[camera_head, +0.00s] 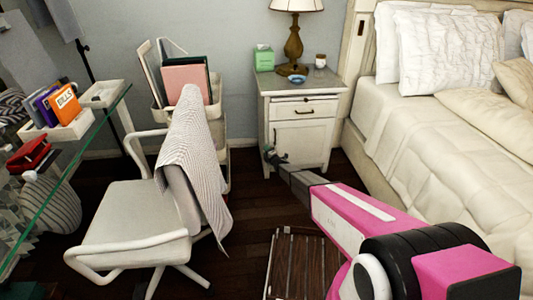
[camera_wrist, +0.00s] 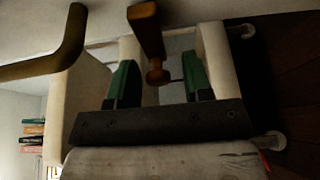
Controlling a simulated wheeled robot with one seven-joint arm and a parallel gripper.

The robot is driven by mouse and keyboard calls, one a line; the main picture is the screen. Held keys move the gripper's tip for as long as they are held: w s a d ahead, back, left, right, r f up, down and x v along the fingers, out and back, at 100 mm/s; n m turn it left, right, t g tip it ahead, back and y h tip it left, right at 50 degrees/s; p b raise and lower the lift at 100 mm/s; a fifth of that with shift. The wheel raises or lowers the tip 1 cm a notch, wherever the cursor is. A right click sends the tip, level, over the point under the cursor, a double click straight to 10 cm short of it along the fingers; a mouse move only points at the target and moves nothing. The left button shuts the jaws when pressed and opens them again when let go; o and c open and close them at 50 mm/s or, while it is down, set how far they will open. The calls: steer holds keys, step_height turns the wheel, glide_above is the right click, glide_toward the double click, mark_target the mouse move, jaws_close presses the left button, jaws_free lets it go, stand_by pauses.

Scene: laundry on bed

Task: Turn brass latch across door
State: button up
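The brass latch (camera_wrist: 147,30) is a brown-gold bar with a rounded knob at its end, at the top middle of the wrist view. My gripper (camera_wrist: 160,77) is open, with one green-padded finger on each side of the knob. A gap shows between the knob and both fingers; I cannot tell how far the latch reaches in between them. In the head view my gripper (camera_head: 272,155) is at the left part of the cream nightstand's door (camera_head: 302,143). The latch is too small or hidden to make out there.
A curved brass handle (camera_wrist: 60,58) lies close by at upper left in the wrist view. The nightstand (camera_head: 328,90) carries a lamp (camera_head: 293,38). A draped office chair (camera_head: 130,215) stands left and the bed (camera_head: 440,125) right. Dark floor (camera_head: 250,210) lies between.

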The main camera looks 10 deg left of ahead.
steer(key=shift+s, duration=0.1)
steer(key=v, duration=1)
steer(key=shift+s+d, duration=0.2)
steer(key=shift+r, duration=0.1)
steer(key=s+d+r+m+g+h, duration=0.1)
steer(key=s+d+r+m+h, duration=0.3)
steer(key=d, duration=0.3)
steer(key=s+d+r+m+g+h, duration=0.1)
steer(key=s+d+r+m+h, duration=0.15)
steer(key=d+r+m, duration=0.35)
steer(key=s+d+r+m+g+h, duration=0.1)
steer(key=s+d+r+m+h, duration=0.25)
steer(key=d, duration=0.45)
steer(key=s+d+r+m+g, duration=0.3)
steer(key=s+r+m, duration=0.1)
steer(key=s, duration=0.6)
steer(key=s+d+r+m+g+h, duration=0.1)
steer(key=s+d+r+m+g, duration=0.3)
steer(key=s, duration=0.6)
steer(key=s+d+r+m+g, duration=0.3)
steer(key=s+r+m+g, duration=0.1)
steer(key=s, duration=0.6)
steer(key=shift+s+d+r, duration=0.2)
steer(key=shift+r, duration=0.7)
steer(key=shift+m, duration=0.25)
